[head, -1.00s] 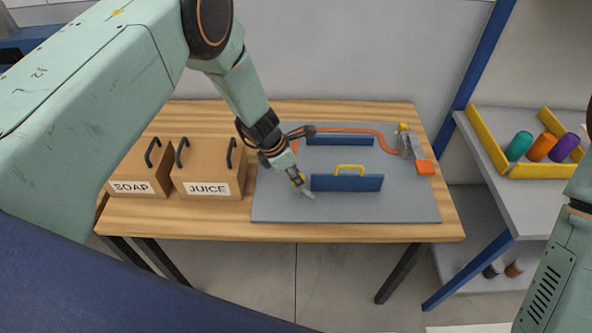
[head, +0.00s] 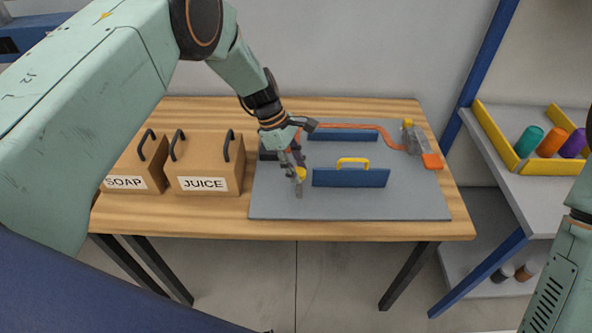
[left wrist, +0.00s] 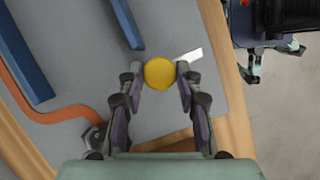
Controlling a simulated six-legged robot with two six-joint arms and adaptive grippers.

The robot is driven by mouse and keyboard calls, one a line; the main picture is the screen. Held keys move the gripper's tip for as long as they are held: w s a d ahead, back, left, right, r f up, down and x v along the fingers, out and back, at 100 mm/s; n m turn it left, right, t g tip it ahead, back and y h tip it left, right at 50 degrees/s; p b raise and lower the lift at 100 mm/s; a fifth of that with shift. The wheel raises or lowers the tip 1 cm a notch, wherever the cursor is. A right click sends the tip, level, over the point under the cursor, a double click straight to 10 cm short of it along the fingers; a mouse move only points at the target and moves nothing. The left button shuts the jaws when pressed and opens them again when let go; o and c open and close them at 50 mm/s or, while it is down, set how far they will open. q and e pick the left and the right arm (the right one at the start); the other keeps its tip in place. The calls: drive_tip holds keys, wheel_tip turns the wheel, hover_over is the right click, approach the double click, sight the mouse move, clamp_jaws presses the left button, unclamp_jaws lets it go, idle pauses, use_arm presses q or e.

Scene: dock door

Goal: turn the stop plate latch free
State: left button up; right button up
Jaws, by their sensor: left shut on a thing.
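A yellow round knob (head: 300,174) stands on the grey board (head: 400,203), left of a blue plate (head: 350,178) with a yellow handle (head: 352,162). I take the knob to be the latch's. My left gripper (head: 297,172) comes down from above and is shut on the knob. In the left wrist view the knob (left wrist: 160,73) sits between both fingertips (left wrist: 160,80). A pale flat tab (left wrist: 188,56) sticks out beside it, to the upper right. The fingers partly hide the latch's base.
A second blue plate (head: 343,136) stands at the back. SOAP (head: 136,168) and JUICE (head: 207,168) boxes stand left. The board's front right is clear.

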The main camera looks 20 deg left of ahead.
use_arm(q)
drive_tip(key=shift+f, duration=0.1)
idle(0.5)
drive_tip(key=o, duration=1.1)
drive_tip(key=v, duration=1.2)
drive_tip(key=shift+w+d, duration=0.1)
